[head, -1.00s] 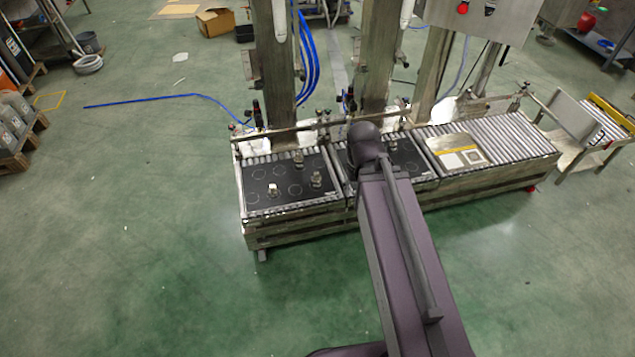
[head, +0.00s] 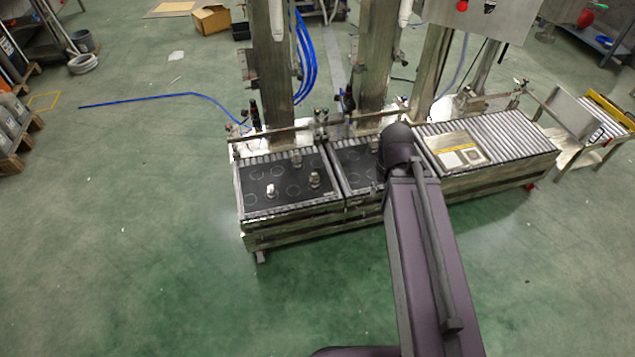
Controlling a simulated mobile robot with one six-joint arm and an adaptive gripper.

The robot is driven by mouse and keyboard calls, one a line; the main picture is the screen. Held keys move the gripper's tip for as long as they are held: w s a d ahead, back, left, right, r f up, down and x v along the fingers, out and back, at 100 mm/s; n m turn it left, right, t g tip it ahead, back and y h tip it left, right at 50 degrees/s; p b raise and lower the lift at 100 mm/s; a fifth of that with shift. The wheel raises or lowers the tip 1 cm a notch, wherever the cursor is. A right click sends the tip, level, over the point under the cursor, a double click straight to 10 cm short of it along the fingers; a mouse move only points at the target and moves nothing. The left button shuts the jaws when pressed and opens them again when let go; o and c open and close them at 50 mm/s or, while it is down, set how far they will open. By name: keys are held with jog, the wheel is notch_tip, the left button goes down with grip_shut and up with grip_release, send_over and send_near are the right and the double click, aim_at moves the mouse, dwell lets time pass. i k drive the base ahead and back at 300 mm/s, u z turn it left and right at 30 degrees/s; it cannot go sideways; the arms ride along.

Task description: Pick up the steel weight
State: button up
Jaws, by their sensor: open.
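Several small metallic pieces stand on the left black mat (head: 255,203), which has pale circles marked on it. One bright piece (head: 270,190) is at the front, one grey piece (head: 314,180) is at the right and one (head: 296,158) is at the back. Another small piece (head: 374,145) shows on the second black mat (head: 352,165), beside my arm. Any of these may be the steel weight; they are too small to tell apart surely. My arm reaches over the right part of the second mat and hides it. My gripper is hidden behind the arm.
The mats lie on a roller conveyor (head: 505,138). A tray with a yellow stripe (head: 457,150) lies right of my arm. A metal rail (head: 275,133) and upright columns (head: 272,65) stand behind the mats. The green floor in front is clear.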

aim_at(315, 180)
jog(key=u, duration=0.05)
jog(key=i, duration=1)
jog(key=z, duration=0.05)
